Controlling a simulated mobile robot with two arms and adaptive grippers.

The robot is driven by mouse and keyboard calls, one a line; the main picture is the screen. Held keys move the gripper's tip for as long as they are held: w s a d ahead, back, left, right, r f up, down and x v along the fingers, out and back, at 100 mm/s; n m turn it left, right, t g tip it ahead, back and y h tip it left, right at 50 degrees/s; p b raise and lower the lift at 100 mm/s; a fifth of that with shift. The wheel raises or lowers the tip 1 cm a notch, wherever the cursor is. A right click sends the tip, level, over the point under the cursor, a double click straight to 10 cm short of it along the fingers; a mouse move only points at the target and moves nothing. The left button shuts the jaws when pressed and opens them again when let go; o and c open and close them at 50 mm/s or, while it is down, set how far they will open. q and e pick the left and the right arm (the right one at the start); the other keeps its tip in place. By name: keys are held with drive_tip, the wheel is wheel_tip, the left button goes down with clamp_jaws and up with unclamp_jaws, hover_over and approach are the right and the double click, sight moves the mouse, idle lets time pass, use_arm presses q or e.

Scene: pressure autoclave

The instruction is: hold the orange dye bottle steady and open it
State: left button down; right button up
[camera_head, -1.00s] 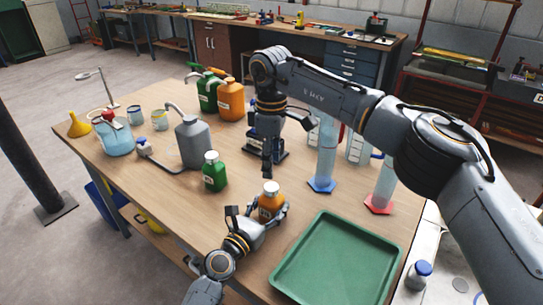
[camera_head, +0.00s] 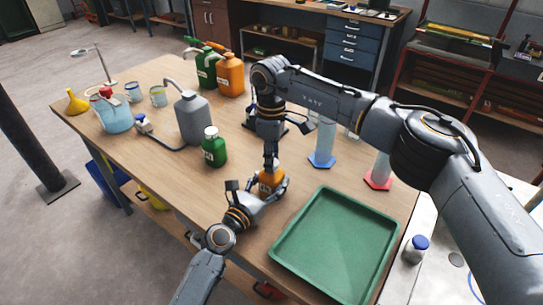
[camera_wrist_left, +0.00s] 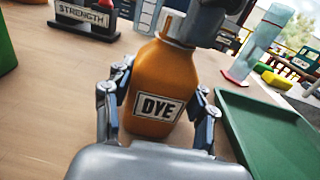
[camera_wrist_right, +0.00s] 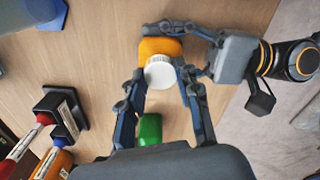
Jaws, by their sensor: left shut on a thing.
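The orange dye bottle (camera_head: 266,181) stands upright on the wooden table. My left gripper (camera_head: 268,188) is shut around its body; the left wrist view shows a finger on each side of the bottle (camera_wrist_left: 160,85) and its DYE label. The white cap (camera_wrist_right: 160,73) is on the bottle. My right gripper (camera_head: 271,160) points down from above, directly over the bottle. In the right wrist view its two fingers (camera_wrist_right: 160,78) straddle the cap, spread apart, and look open. In the head view the cap is mostly hidden by the right gripper.
A green bottle (camera_head: 213,147) stands just behind and left of the orange one. A green tray (camera_head: 335,240) lies to the right. A grey jug (camera_head: 192,118) and a blue-based cylinder (camera_head: 322,158) stand farther back. The table's front edge is close to my left arm.

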clamp_jaws()
drive_tip(key=n, duration=1.4)
drive_tip(key=shift+r+n, duration=0.1)
drive_tip(key=shift+n, duration=0.3)
drive_tip(key=n, duration=0.7)
drive_tip(key=shift+n, duration=0.4)
drive_tip(key=n, duration=0.3)
drive_tip(key=shift+n, duration=0.4)
drive_tip(key=n, duration=0.9)
drive_tip(key=shift+n, duration=0.4)
drive_tip(key=n, duration=1.1)
drive_tip(key=shift+n, duration=0.4)
drive_tip(key=n, duration=0.6)
